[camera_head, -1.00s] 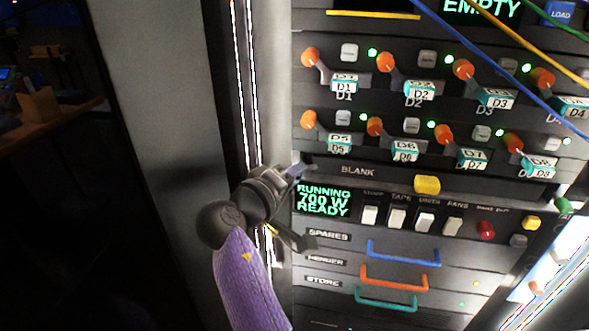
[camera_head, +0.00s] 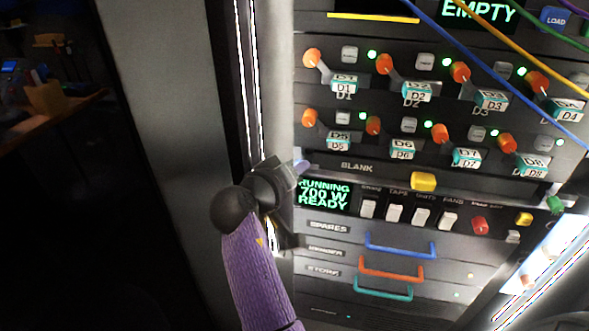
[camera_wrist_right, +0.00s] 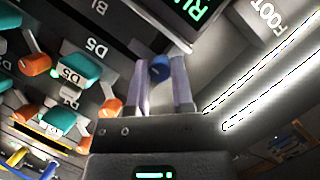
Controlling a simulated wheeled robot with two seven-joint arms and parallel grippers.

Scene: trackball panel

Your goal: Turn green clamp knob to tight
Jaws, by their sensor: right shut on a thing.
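My right gripper (camera_head: 302,168) is at the left edge of the panel, beside the BLANK strip and above the green readout. In the right wrist view its two pale fingers (camera_wrist_right: 160,65) are on either side of a small blue knob (camera_wrist_right: 159,70) and shut on it. In the head view that knob is hidden by the gripper. A small green knob-like part (camera_head: 556,204) shows at the right edge of the panel, well away from the gripper. I cannot tell if it is the clamp knob. My left gripper is not in view.
Orange levers (camera_head: 313,58) and labelled teal blocks fill the upper panel. A yellow block (camera_head: 424,181), white switches (camera_head: 394,213) and a red button (camera_head: 480,225) are to the right. Drawers with blue (camera_head: 400,246), orange and green handles are below. Cables cross the upper right.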

